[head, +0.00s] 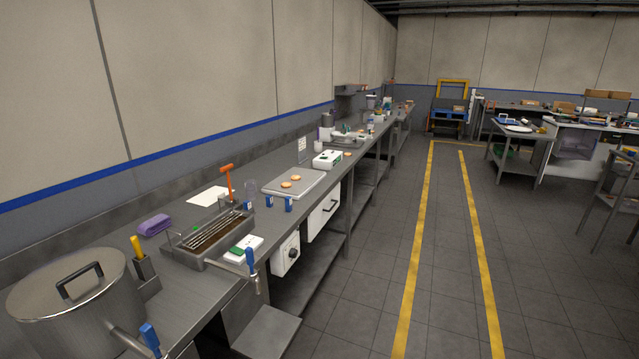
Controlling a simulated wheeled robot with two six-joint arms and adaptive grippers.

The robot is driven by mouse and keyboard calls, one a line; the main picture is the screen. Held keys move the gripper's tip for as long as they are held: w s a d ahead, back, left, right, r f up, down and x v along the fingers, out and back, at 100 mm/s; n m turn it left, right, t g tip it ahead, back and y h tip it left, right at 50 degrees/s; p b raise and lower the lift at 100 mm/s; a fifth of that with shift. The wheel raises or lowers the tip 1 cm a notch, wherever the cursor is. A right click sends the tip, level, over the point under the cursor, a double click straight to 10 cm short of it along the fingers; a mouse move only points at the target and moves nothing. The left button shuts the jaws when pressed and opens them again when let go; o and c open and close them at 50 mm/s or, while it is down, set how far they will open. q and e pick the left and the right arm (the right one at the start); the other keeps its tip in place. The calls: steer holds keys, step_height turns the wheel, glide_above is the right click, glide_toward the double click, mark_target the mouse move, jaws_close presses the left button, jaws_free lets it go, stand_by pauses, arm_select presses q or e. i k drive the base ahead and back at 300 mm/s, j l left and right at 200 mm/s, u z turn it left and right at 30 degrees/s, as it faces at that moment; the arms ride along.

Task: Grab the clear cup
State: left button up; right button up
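What looks like the clear cup (251,187) stands on the long grey worktop, left of the middle of the head view. It is small and see-through, just right of an orange upright tool (228,182). A small blue and white box (248,206) stands just in front of it. Neither of my grippers shows in the head view.
The worktop (190,284) runs along the left wall. A lidded steel pot (72,296), a purple cloth (154,225), a rack tray (186,256) and a board (308,187) with biscuits stand on it. The tiled floor (375,260) to the right is clear.

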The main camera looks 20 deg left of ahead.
mark_target(250, 186)
steer(key=i+l+u, duration=0.1)
steer(key=i+u, duration=0.4)
steer(key=i+l+u, duration=0.3)
steer(key=u, duration=0.2)
steer(key=i+l+u, duration=0.75)
steer(key=l+u, duration=0.25)
steer(key=i+l+u, duration=0.15)
steer(key=l+u, duration=0.3)
steer(key=l, duration=0.25)
